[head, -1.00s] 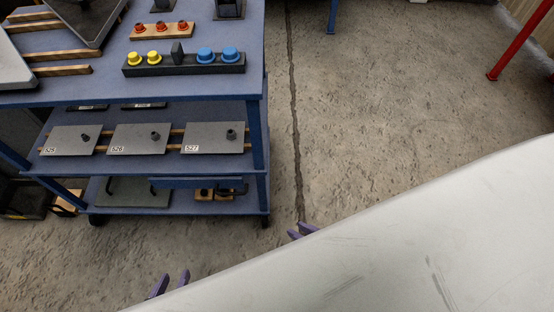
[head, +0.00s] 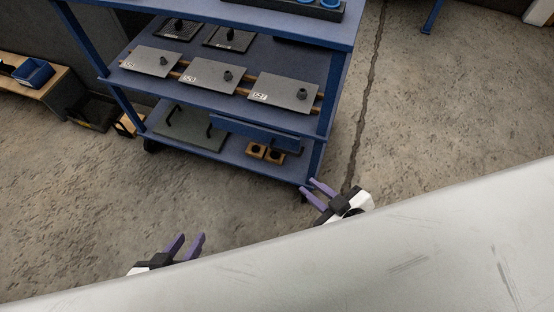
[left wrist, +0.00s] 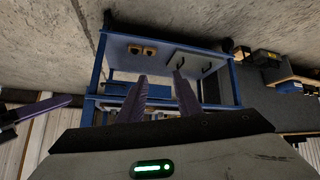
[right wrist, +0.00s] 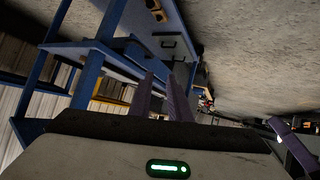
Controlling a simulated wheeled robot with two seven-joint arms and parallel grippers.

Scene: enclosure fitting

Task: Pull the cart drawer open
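The blue cart (head: 228,170) stands ahead of me in the head view, its top cut off by the frame. A blue drawer (head: 255,132) hangs beneath its middle shelf, toward the right, and looks closed. I cannot make out its handle. My left gripper (head: 192,236) is open and empty over the floor, in front of the cart and apart from it. My right gripper (head: 307,185) is open and empty near the cart's front right corner, below and right of the drawer. In the left wrist view the cart (left wrist: 97,65) shows beyond the open fingers (left wrist: 160,76).
Grey plates (head: 208,76) with black knobs lie on the middle shelf. A dark green plate with handles (head: 185,130) and small wooden blocks (head: 264,152) sit on the bottom shelf. A low bench with a blue bin (head: 33,73) stands at left.

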